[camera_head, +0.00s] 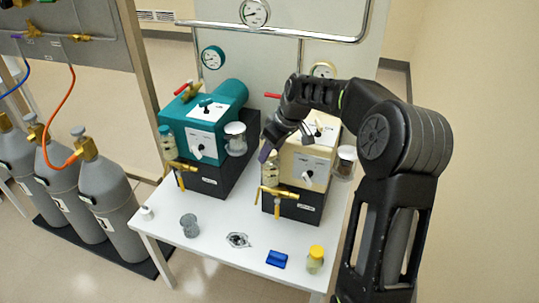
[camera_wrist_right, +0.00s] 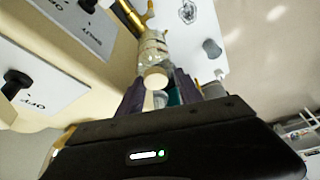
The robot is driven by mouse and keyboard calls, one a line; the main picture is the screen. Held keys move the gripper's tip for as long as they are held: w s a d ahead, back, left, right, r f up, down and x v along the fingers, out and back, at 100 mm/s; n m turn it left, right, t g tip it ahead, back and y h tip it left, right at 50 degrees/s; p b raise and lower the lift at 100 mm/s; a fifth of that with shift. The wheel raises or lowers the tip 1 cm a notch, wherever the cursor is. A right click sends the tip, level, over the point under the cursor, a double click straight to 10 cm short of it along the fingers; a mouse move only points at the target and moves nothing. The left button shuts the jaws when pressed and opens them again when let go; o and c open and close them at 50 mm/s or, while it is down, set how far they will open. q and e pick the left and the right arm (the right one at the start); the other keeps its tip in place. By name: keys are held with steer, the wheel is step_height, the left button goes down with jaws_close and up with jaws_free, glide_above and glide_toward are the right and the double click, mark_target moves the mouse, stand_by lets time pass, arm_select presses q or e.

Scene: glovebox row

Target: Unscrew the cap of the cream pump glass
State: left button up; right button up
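The cream pump (camera_head: 308,160) stands on a black base on the white table. Its glass (camera_head: 270,172) is a small jar with pale contents at its left side, above a brass valve. In the right wrist view the glass (camera_wrist_right: 153,45) points its pale round cap (camera_wrist_right: 156,76) towards my gripper. My right gripper (camera_wrist_right: 160,86) is open, its purple fingertips on either side of the cap's near end; I cannot tell whether they touch it. In the head view the right gripper (camera_head: 268,150) is just above the glass, and the arm hides part of the pump. My left gripper is not in view.
A teal pump (camera_head: 202,128) with its own glass stands left of the cream pump. On the table front are a grey knurled part (camera_head: 189,226), a blue block (camera_head: 277,259) and a yellow-capped jar (camera_head: 315,260). Grey gas cylinders (camera_head: 105,192) stand at the left.

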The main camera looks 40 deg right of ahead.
steer(key=m, duration=0.2)
steer(key=m+h, duration=0.1)
steer(key=shift+s+a+r+m, duration=0.1)
steer(key=shift+a+m, duration=0.25)
steer(key=shift+m, duration=0.05)
steer(key=m+h, duration=0.1)
steer(key=m, duration=0.1)
steer(key=shift+a+m+b, duration=0.15)
steer(key=shift+m+b, duration=0.15)
steer(key=shift+m, duration=0.1)
steer(key=shift+m+h, duration=0.3)
steer(key=shift+o, duration=0.4)
steer(key=shift+r, duration=0.1)
